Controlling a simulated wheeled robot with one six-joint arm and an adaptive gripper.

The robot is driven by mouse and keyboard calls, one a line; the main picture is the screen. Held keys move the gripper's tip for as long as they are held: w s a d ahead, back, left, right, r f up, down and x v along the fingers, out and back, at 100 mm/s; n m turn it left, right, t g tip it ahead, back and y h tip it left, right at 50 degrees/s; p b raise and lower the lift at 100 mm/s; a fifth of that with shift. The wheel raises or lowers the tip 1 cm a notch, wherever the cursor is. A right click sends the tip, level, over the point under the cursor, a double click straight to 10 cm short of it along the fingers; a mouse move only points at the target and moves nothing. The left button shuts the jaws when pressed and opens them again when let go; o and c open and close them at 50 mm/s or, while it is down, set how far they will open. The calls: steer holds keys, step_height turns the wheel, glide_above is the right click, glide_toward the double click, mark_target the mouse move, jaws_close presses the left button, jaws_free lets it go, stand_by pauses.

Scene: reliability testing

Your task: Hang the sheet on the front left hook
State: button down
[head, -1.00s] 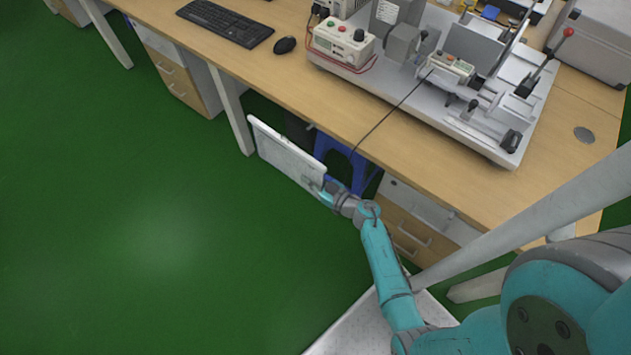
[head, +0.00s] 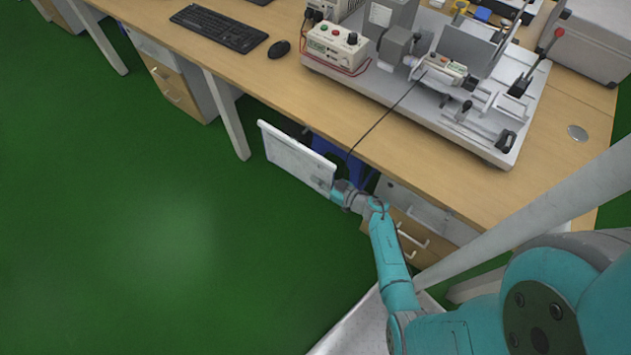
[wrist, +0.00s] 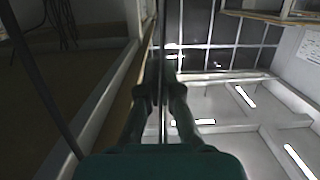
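The sheet (head: 297,158) is a thin pale board with a white top edge. It hangs upright and slightly tilted in front of the long bench, below tabletop height in the head view. My gripper (head: 334,188) is shut on its right end. In the wrist view, the two dark fingers (wrist: 160,92) close from both sides on the sheet (wrist: 163,50), which shows edge-on as a thin upright strip. I cannot make out any hook in either view.
The wooden bench (head: 370,120) runs beside the sheet, with a test rig (head: 440,110), a keyboard (head: 219,28) and a mouse (head: 279,49) on it. A blue stool (head: 350,168) and drawers (head: 420,235) stand under it. The green floor (head: 130,230) at left is clear.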

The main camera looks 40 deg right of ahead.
steer(key=shift+w+d+f, duration=0.15)
steer(key=shift+d+f, duration=0.05)
steer(key=shift+d, duration=0.65)
steer(key=shift+w+d+f, duration=0.15)
steer(key=shift+w+d, duration=0.05)
steer(key=shift+d, duration=0.7)
steer(key=shift+w+d+f, duration=0.15)
steer(key=shift+d+f, duration=0.05)
steer(key=shift+d, duration=0.65)
steer(key=c, duration=1.2)
jaws_free()
steer(key=shift+c, duration=0.2)
steer(key=v, duration=1.2)
